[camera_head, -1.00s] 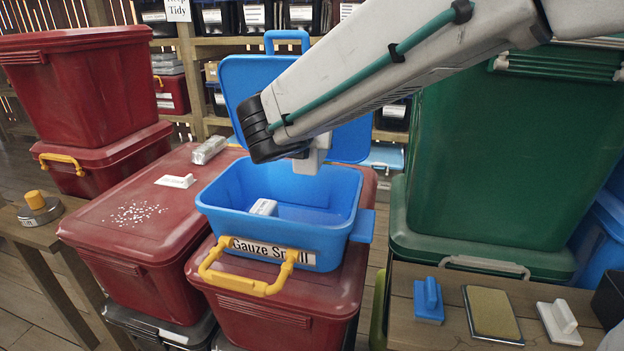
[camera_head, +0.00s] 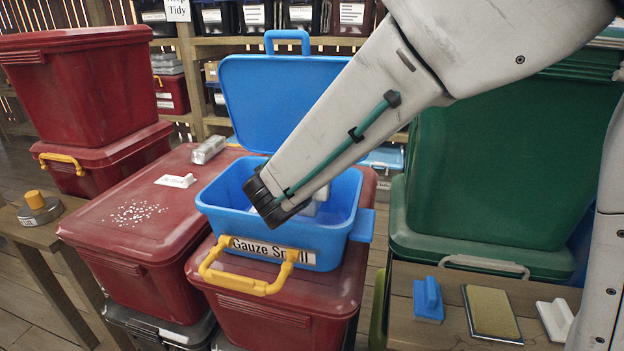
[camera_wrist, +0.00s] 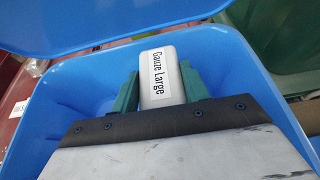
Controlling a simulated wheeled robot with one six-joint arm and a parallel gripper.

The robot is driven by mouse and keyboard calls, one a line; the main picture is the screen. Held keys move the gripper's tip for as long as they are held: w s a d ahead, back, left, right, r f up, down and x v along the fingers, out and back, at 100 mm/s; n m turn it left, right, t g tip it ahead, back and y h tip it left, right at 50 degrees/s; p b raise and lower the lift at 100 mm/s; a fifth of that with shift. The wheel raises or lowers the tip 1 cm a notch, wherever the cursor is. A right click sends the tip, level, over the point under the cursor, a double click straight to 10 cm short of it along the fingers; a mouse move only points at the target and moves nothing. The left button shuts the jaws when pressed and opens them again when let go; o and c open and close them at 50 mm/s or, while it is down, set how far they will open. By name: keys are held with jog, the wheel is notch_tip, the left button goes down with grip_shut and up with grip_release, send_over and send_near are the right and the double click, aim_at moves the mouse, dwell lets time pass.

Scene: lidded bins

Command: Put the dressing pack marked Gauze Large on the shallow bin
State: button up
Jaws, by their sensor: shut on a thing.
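The dressing pack (camera_wrist: 146,62), white with a label reading Gauze Large, sits between the two green fingers of my gripper (camera_wrist: 160,86) in the wrist view. My gripper is shut on it, inside the open blue bin (camera_wrist: 62,108). In the head view my arm reaches down over the blue bin (camera_head: 222,208), hiding the fingers and most of the inside. I cannot tell whether the pack touches the bin floor. Which bin is the shallow one is not marked.
The blue bin stands on a red lidded bin (camera_head: 275,312), its lid (camera_head: 285,100) raised behind. A wider red bin (camera_head: 120,235) at left carries white specks, a white brush-like block (camera_head: 176,181) and a grey pack (camera_head: 208,149). A green bin (camera_head: 490,170) stands right.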

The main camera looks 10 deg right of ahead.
jog(key=shift+f, duration=0.55)
jog(key=o, duration=1)
